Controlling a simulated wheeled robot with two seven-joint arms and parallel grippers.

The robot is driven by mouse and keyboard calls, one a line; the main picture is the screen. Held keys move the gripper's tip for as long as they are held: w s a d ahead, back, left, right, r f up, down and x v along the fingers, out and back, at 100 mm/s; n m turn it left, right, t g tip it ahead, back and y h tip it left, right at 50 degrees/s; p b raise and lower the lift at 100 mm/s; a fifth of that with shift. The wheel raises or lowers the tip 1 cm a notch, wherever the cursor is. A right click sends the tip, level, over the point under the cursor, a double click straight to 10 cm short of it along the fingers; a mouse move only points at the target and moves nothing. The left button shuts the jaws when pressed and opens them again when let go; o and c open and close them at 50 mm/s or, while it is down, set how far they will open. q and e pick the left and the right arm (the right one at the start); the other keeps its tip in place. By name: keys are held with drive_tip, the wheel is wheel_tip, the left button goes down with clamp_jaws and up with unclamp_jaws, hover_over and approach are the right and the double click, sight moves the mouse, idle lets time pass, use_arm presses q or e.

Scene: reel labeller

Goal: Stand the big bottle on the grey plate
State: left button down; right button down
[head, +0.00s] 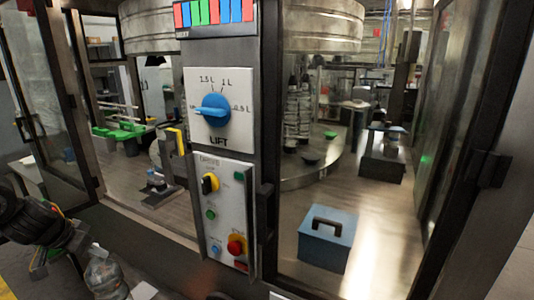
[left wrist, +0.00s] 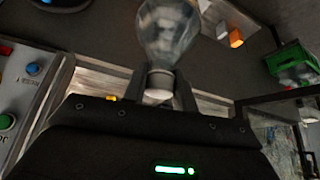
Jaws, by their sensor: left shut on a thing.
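A clear bottle (head: 106,277) shows at the lower left of the head view, partly cut off by the bottom edge. My left gripper (head: 90,250) is beside its top end, at the end of my dark arm. In the left wrist view the bottle (left wrist: 168,35) has its pale neck (left wrist: 158,88) between the fingers of my left gripper (left wrist: 160,95), which is shut on it. The bottle's far end is cut off by the picture edge. I cannot make out the grey plate for certain. My right gripper is not in view.
A control panel (head: 220,207) with a blue lift knob (head: 212,111) stands in the middle, between two machine openings. A blue box with a dark handle (head: 327,238) sits inside the right opening. A green crate (left wrist: 291,62) shows in the left wrist view.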

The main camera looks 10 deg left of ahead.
use_arm(q)
drive_tip(key=shift+w+r, duration=0.15)
drive_tip(key=shift+r, duration=0.05)
